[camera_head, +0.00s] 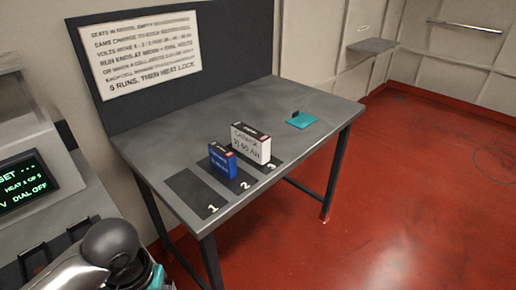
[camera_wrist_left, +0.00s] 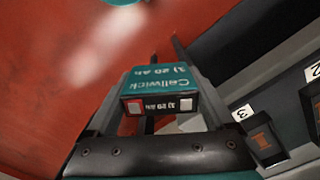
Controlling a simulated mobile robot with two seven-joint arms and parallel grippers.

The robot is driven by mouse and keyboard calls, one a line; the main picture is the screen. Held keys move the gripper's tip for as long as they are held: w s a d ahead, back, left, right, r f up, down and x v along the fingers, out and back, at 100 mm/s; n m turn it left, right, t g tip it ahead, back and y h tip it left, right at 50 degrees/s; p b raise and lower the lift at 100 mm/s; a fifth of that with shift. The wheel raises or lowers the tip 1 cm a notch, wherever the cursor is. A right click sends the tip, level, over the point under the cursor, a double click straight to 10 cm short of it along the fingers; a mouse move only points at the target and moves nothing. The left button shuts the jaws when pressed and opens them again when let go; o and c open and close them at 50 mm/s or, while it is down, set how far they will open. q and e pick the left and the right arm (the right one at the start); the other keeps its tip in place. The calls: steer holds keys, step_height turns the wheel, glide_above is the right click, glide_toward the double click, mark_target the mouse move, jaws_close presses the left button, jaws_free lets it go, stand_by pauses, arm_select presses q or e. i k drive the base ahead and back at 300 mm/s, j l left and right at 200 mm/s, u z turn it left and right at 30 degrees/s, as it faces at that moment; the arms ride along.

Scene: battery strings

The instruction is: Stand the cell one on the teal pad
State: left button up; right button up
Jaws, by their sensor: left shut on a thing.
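The cell in my left gripper (camera_wrist_left: 166,75) is a teal block (camera_wrist_left: 160,84) marked "Cellwick 1) 20 Ah", with a dark end face carrying a red and a pale square. The gripper is shut on it, with a dark finger at each side. In the head view my left arm is at the lower left; its fingers are not clearly seen. The teal pad (camera_head: 301,121) lies flat at the right part of the grey table (camera_head: 285,93), with a small dark upright piece at its back edge. No cell stands on it. My right gripper is not in view.
A blue cell (camera_head: 221,162) stands on seat 2 and a white cell (camera_head: 251,145) on seat 3; dark seat 1 (camera_head: 195,193) is empty. A console with a display (camera_head: 22,183) is at the left. A sign board (camera_head: 138,54) stands behind the table.

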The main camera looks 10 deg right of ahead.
mark_target(304, 120)
steer(key=i+l+z, duration=0.15)
steer(key=i+l, duration=0.3)
steer(key=l, duration=0.15)
steer(key=i+l+z, duration=0.1)
steer(key=i+l, duration=0.35)
steer(key=l, duration=0.15)
